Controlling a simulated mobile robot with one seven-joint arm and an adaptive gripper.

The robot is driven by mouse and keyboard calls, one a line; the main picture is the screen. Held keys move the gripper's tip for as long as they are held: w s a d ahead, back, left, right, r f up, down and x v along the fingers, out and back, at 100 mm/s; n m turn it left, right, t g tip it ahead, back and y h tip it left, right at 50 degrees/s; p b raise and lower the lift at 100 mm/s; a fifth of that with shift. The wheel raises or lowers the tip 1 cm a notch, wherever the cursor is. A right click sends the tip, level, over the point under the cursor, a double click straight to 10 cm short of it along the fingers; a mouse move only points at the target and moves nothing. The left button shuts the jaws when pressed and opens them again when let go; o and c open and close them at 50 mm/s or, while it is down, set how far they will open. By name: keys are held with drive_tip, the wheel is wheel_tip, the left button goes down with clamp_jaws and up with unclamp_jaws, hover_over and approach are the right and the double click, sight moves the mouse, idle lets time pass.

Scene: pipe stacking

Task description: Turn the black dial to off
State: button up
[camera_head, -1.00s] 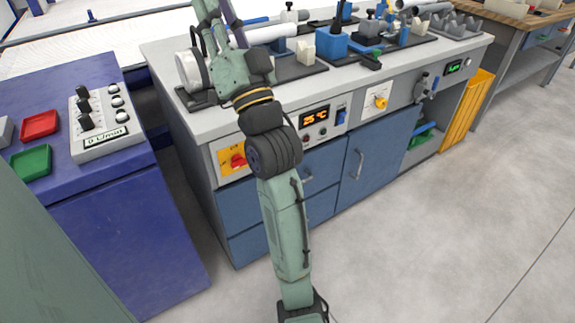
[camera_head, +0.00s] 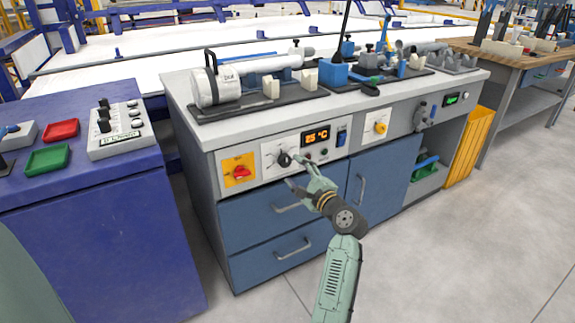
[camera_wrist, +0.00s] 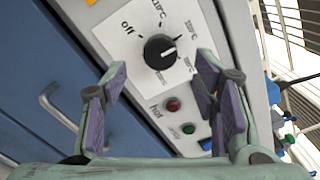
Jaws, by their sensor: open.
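The black dial (camera_head: 284,159) sits on a white plate on the front panel of the workbench. In the wrist view the dial (camera_wrist: 160,51) is a round black knob with a white pointer mark, and the word "off" and temperature marks are printed around it. The pointer is turned away from "off", toward the right side. My gripper (camera_head: 297,172) is in front of the panel, just below and right of the dial. In the wrist view my gripper (camera_wrist: 160,93) is open and empty, with the dial beyond and between its fingers, apart from them.
A red switch on a yellow plate (camera_head: 239,171) is left of the dial, and an orange display (camera_head: 317,136) is to the right. Red and green lamps (camera_wrist: 173,104) lie near the right finger. Blue drawers (camera_head: 272,207) with handles are below. The floor in front is clear.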

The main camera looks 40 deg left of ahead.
sight(287, 163)
drive_tip(key=shift+x, duration=2.75)
drive_tip(key=shift+c, duration=0.4)
drive_tip(key=c, duration=1.1)
